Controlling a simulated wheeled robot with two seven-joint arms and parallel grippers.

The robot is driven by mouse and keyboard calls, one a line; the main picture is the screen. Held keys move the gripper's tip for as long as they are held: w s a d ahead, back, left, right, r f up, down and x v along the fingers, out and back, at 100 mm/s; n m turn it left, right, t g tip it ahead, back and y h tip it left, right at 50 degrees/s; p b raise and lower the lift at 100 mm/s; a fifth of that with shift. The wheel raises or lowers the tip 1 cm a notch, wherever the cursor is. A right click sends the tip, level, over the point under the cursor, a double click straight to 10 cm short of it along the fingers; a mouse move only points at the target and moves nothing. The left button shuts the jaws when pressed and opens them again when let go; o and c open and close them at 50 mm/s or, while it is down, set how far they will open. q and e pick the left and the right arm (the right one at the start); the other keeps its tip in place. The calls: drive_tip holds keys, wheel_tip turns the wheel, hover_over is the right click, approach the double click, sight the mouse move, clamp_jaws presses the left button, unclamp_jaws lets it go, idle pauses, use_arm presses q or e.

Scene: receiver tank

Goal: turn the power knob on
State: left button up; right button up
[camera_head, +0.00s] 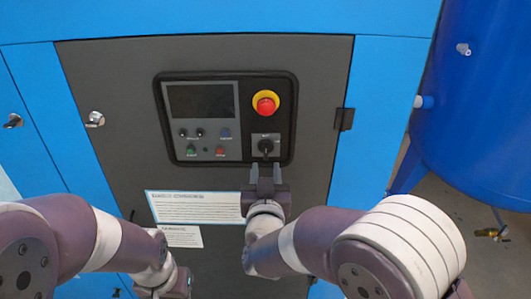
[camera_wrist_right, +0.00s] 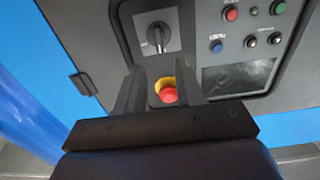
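The power knob (camera_head: 265,146) is a black rotary handle on a light grey square plate, on the right of the dark control panel, below the red emergency stop button. In the right wrist view the knob (camera_wrist_right: 158,37) lies beyond the fingertips, its handle roughly along the picture's vertical. My right gripper (camera_head: 265,168) is just below the knob in the head view, pointing at the panel. In the right wrist view its two fingers (camera_wrist_right: 162,68) are apart with nothing between them. My left arm reaches the bottom edge; its gripper fingers do not show.
The red emergency stop (camera_head: 265,103) on its yellow ring sits close above the knob. A dark screen (camera_head: 200,100) and several small buttons are to the left. White labels (camera_head: 195,207) are below. A blue tank (camera_head: 480,110) stands at the right.

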sight(266, 150)
drive_tip(key=w+p, duration=0.1)
drive_tip(key=w, duration=0.6)
clamp_jaws()
